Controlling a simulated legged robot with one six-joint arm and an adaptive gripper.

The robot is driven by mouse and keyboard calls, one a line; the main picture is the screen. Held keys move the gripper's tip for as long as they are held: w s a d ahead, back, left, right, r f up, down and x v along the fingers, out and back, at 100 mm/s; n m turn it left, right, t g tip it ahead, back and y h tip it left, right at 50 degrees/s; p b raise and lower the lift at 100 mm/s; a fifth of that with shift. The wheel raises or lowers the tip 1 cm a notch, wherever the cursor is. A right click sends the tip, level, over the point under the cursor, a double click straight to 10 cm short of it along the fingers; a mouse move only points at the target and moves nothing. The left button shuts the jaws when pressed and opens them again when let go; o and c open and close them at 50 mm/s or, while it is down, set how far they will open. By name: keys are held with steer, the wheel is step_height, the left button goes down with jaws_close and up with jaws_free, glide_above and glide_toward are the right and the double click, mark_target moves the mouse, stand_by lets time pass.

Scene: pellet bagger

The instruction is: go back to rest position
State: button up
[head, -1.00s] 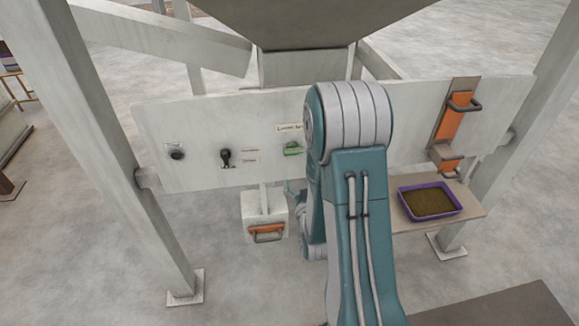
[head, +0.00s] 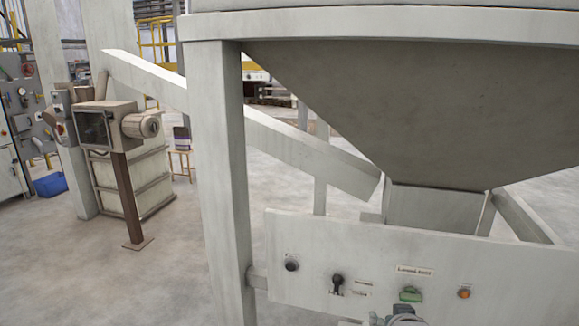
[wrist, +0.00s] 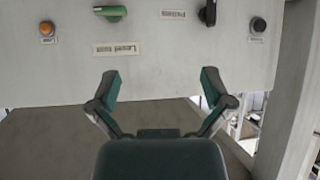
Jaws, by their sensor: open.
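My gripper (wrist: 160,95) is open and empty in the wrist view, its two green fingers spread apart in front of the panel. A small part of my arm shows at the bottom edge of the head view. The white panel (head: 330,265) carries a black button (head: 292,265), a black switch (head: 337,283), a green handle (head: 411,294) and an orange button (head: 464,293). In the wrist view the panel is upside down, with the green handle (wrist: 110,12) and the orange button (wrist: 47,28) above the fingers. The fingers appear apart from these controls.
The grey hopper (head: 400,100) hangs above the panel, with a white post (head: 220,170) at its left. A brown-framed box on a stand (head: 108,128), a blue bin (head: 50,185) and a control cabinet (head: 12,165) stand further left. The floor between is clear.

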steer(key=s+a+r+g, duration=0.2)
steer(key=s+a+r, duration=0.1)
steer(key=s, duration=0.6)
steer(key=s+a+r+n+g+y, duration=0.1)
steer(key=s+a+r+g, duration=0.1)
steer(key=s, duration=0.8)
steer(key=shift+s+a+r+g+y, duration=0.15)
steer(key=shift+a+r+g+y, duration=0.2)
steer(key=shift+r+g, duration=0.55)
